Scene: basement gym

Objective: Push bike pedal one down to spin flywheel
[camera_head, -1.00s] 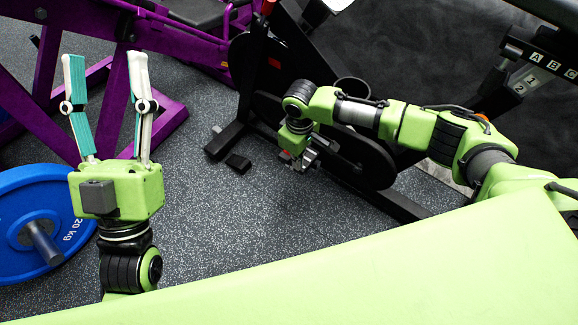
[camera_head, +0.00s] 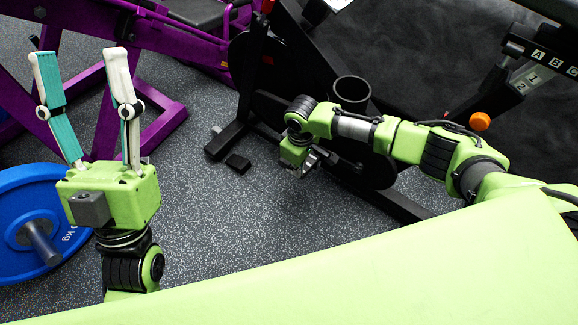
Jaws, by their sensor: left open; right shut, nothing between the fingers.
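The black exercise bike (camera_head: 285,45) stands at the upper middle, with a dark rounded crank cover (camera_head: 375,165) low on its side. A small black block (camera_head: 238,163), which looks like a pedal, shows above the floor left of my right gripper; I cannot tell whether it is bike pedal one. My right gripper (camera_head: 309,166) points down beside the bike, shut and empty, apart from that block; its fingers are small and partly hidden by its own wrist. The flywheel is not clearly distinguishable. My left gripper (camera_head: 80,57) is raised at the left, open and empty, away from the bike.
A blue weight plate (camera_head: 30,205) is close to my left wrist. A purple frame (camera_head: 85,100) stands behind the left gripper. A black cup-like holder (camera_head: 351,90) and an orange knob (camera_head: 480,121) are near my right arm. Speckled floor (camera_head: 215,225) is free between the arms.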

